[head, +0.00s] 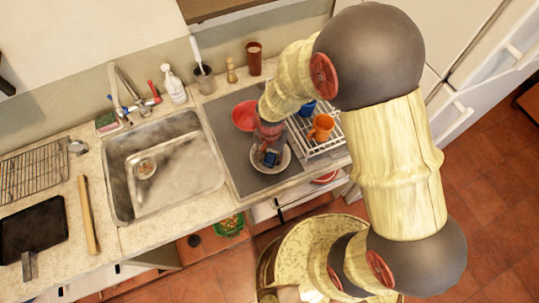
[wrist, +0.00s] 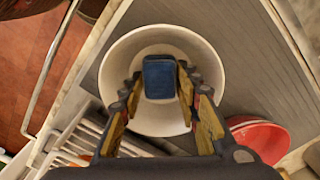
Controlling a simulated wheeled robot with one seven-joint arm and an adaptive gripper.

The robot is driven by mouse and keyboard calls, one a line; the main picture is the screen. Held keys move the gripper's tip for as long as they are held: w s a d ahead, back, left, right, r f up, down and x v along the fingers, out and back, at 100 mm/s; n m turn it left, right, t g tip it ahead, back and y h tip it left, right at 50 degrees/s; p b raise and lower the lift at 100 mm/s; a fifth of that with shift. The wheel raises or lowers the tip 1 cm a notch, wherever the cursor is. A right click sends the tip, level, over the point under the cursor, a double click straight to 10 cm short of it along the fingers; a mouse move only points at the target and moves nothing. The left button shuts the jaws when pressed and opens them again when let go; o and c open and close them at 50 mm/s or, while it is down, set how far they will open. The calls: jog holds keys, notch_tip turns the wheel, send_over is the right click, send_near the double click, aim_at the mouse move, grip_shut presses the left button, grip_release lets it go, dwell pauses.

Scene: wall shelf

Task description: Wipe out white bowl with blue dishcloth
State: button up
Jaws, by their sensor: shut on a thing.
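The white bowl (head: 286,160) stands on the grey mat beside the sink, and its pale inside wall shows in the wrist view (wrist: 122,58). My gripper (wrist: 160,82) is shut on the blue dishcloth (wrist: 159,75), a small blue block between its fingertips. The cloth (head: 270,158) is over or inside the bowl, seen against its inner floor and far wall. I cannot tell whether it touches the bowl. In the head view my gripper (head: 269,146) points down at the bowl and hides part of its rim.
A red bowl (head: 245,114) stands close behind the white bowl. A white dish rack (head: 335,140) with an orange mug (head: 321,127) and a blue cup (head: 306,108) is to the right. The sink (head: 165,165) lies left. The grey mat (head: 228,150) has bare room left of the bowl.

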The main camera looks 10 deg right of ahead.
jog(key=shift+w+d, duration=0.15)
jog(key=shift+d, duration=0.3)
jog(key=shift+w, duration=0.3)
jog(key=shift+w+a, duration=0.15)
jog(key=shift+w, duration=0.05)
jog(key=shift+a, duration=0.25)
jog(key=r+p, duration=0.2)
jog(key=r, duration=0.1)
jog(key=r+p, duration=0.2)
jog(key=r, duration=0.1)
jog(key=r+p, duration=0.3)
jog(key=shift+s+d+r, duration=0.1)
jog(key=shift+s+r, duration=0.05)
jog(key=shift+s, duration=0.15)
dwell(0.8)
